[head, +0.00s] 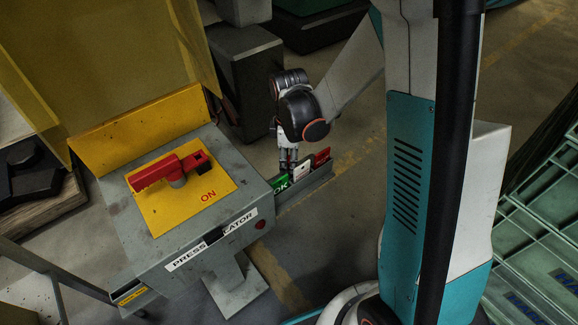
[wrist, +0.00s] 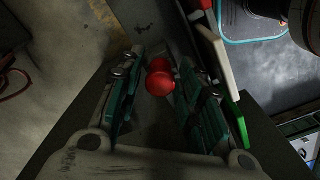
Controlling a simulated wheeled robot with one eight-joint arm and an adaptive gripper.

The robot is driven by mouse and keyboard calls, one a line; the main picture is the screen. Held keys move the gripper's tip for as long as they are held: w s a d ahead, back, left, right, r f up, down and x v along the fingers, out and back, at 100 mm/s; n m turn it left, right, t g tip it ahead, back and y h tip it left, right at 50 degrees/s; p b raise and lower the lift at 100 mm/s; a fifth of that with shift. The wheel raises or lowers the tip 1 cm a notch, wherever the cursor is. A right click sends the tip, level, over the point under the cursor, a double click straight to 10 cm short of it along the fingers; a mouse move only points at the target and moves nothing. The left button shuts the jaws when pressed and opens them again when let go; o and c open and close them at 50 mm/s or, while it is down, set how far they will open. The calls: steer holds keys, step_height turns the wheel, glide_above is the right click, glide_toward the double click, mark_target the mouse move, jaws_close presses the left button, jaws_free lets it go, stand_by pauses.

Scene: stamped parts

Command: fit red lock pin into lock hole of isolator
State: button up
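The red lock pin (wrist: 160,78) shows in the wrist view as a rounded red knob between the two teal-padded fingers of my gripper (wrist: 164,62). The fingers flank it closely; I cannot tell whether they touch it. In the head view my gripper (head: 288,160) points down at the narrow grey holder beside the isolator, and the pin is not clear there. The isolator (head: 143,235) is a grey box with a yellow plate marked ON. Its red handle (head: 155,172) lies across the plate. I cannot make out the lock hole.
The grey holder (head: 308,187) carries a green tag (head: 280,185), a white tag (head: 301,170) and a red tag (head: 321,156), close to my fingers. A yellow guard (head: 120,50) rises behind the isolator. Green crates (head: 545,215) stand at the right.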

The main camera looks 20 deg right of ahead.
steer(key=c, duration=0.8)
steer(key=shift+r, duration=0.15)
